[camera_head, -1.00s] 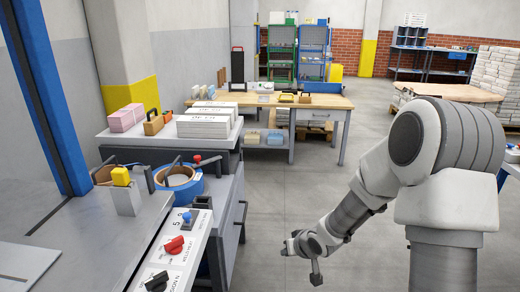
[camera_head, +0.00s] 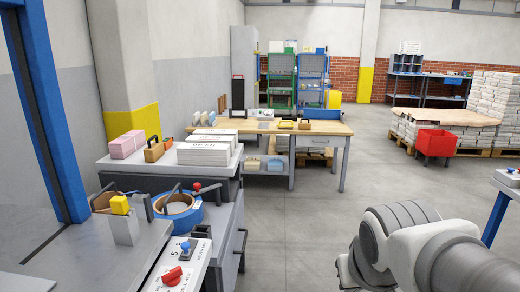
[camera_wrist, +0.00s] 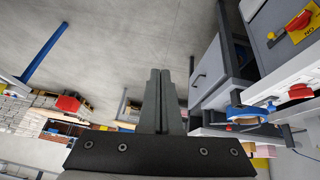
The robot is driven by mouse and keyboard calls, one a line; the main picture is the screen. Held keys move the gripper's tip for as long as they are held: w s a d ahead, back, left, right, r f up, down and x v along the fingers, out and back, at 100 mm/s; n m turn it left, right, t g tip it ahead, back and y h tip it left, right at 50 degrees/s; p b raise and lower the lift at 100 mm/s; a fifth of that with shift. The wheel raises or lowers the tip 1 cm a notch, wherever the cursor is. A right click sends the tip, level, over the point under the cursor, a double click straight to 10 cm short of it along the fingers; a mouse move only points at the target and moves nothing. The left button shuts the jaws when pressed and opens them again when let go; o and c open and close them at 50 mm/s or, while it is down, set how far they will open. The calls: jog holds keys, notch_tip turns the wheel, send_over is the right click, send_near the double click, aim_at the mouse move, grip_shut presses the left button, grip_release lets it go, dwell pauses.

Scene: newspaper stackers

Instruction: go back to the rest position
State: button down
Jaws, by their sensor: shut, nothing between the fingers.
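My gripper (camera_wrist: 159,100) shows in the wrist view with its two dark fingers together, shut and empty. It points out over bare grey floor, apart from any object. In the head view my arm is at the lower right, and my gripper is not visible there.
At left stand a grey bench with a blue tape roll (camera_head: 178,208), a red knob (camera_head: 172,276) and paper stacks (camera_head: 204,153). A wooden table (camera_head: 266,127) stands behind. A red cart (camera_head: 435,144) is by stacked bundles at right. The middle floor (camera_head: 300,230) is clear.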

jog(key=s+a+r+y, duration=0.1)
jog(key=s+a, duration=0.1)
jog(key=s, duration=0.4)
notch_tip(320, 180, up, 23)
jog(key=p, duration=2.2)
jog(key=shift+s+d+p, duration=0.2)
jog(key=shift+d+p, duration=0.05)
jog(key=shift+p, duration=0.05)
